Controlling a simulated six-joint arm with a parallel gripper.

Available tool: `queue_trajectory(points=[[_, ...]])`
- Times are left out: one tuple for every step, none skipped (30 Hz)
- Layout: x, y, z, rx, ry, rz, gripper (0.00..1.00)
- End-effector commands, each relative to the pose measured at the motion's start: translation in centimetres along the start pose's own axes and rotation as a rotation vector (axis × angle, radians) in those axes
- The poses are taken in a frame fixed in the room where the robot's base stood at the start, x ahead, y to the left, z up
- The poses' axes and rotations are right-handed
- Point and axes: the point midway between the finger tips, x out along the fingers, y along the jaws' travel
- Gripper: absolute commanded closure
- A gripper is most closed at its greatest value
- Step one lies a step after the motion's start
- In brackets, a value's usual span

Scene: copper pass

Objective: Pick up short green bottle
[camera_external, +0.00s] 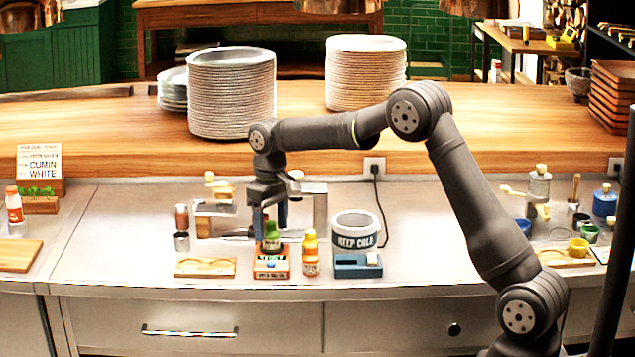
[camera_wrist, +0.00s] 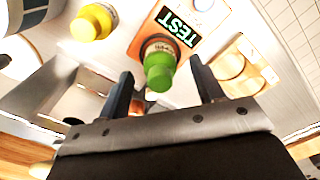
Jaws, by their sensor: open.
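The short green bottle (camera_external: 272,237) has a green cap and a dark body with a pale label. It stands upright on an orange and white device (camera_external: 271,262) near the counter's front. In the wrist view the green bottle (camera_wrist: 160,67) shows cap-first, with the device's TEST label (camera_wrist: 177,22) behind it. My gripper (camera_external: 270,218) points down over the bottle, its fingers open. In the wrist view the two fingers of my gripper (camera_wrist: 163,82) stand on either side of the bottle, with gaps visible. I cannot tell whether the fingertips reach down past the cap.
A yellow-capped orange bottle (camera_external: 310,254) stands close right of the device. A wooden two-ring board (camera_external: 205,267) lies left. A metal machine (camera_external: 317,208) stands behind. The front-left counter is clear.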

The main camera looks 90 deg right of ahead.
Motion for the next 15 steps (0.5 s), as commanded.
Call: queue_trajectory(points=[[0.8, 0.0, 0.1, 0.0, -0.002, 0.0, 0.39], [1.2, 0.0, 0.0, 0.0, -0.001, 0.0, 0.39], [1.5, 0.0, 0.0, 0.0, 0.001, 0.0, 0.39], [1.7, 0.0, 0.0, 0.0, 0.001, 0.0, 0.39], [1.9, 0.0, 0.0, 0.0, 0.001, 0.0, 0.39], [2.0, 0.0, 0.0, 0.0, 0.002, 0.0, 0.39], [2.0, 0.0, 0.0, 0.0, 0.002, 0.0, 0.39], [2.0, 0.0, 0.0, 0.0, 0.002, 0.0, 0.39], [2.0, 0.0, 0.0, 0.0, 0.002, 0.0, 0.39], [2.0, 0.0, 0.0, 0.0, 0.002, 0.0, 0.39], [2.0, 0.0, 0.0, 0.0, 0.002, 0.0, 0.39], [2.0, 0.0, 0.0, 0.0, 0.002, 0.0, 0.39], [2.0, 0.0, 0.0, 0.0, 0.002, 0.0, 0.45], [2.0, 0.0, 0.0, 0.0, 0.003, 0.0, 0.51], [2.0, 0.0, 0.0, 0.0, 0.003, 0.0, 0.58]])
